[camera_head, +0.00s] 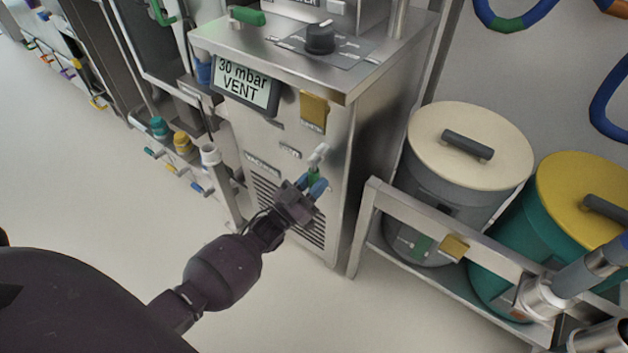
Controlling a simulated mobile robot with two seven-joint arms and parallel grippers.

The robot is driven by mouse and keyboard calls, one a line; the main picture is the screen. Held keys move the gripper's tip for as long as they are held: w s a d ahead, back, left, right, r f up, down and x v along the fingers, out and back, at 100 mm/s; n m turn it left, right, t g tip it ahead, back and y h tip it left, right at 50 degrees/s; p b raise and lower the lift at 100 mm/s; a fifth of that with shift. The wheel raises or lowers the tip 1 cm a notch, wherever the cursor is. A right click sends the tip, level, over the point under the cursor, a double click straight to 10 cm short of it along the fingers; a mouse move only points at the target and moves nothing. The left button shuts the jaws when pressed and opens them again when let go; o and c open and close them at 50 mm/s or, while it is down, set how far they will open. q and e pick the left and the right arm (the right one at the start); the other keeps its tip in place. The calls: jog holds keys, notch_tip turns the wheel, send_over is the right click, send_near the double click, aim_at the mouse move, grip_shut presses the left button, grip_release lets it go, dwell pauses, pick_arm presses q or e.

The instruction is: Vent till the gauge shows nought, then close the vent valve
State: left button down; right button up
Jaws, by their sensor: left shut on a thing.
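The steel machine cabinet has a gauge display (243,84) that reads "30 mbar VENT". Low on its front is a small valve with a pale lever (318,155) and a green part (313,174), which I take to be the vent valve. My left gripper (312,186) is at this valve with its blue fingertips shut on the green part. The gripper hides some of the valve, so I cannot tell how far it is turned. My right gripper is not in view.
A black knob (320,38) and a green handle (247,16) are on the cabinet top. A yellow tag (314,110) is on its front. Right of it, a steel rack (455,235) holds a cream-lidded bin (470,130) and a yellow-lidded bin (585,185).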

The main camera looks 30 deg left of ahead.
pick_arm(q)
jog(key=shift+d, duration=0.1)
jog(key=c, duration=0.9)
grip_release()
jog(key=v, duration=1.1)
jog(key=shift+p, duration=0.4)
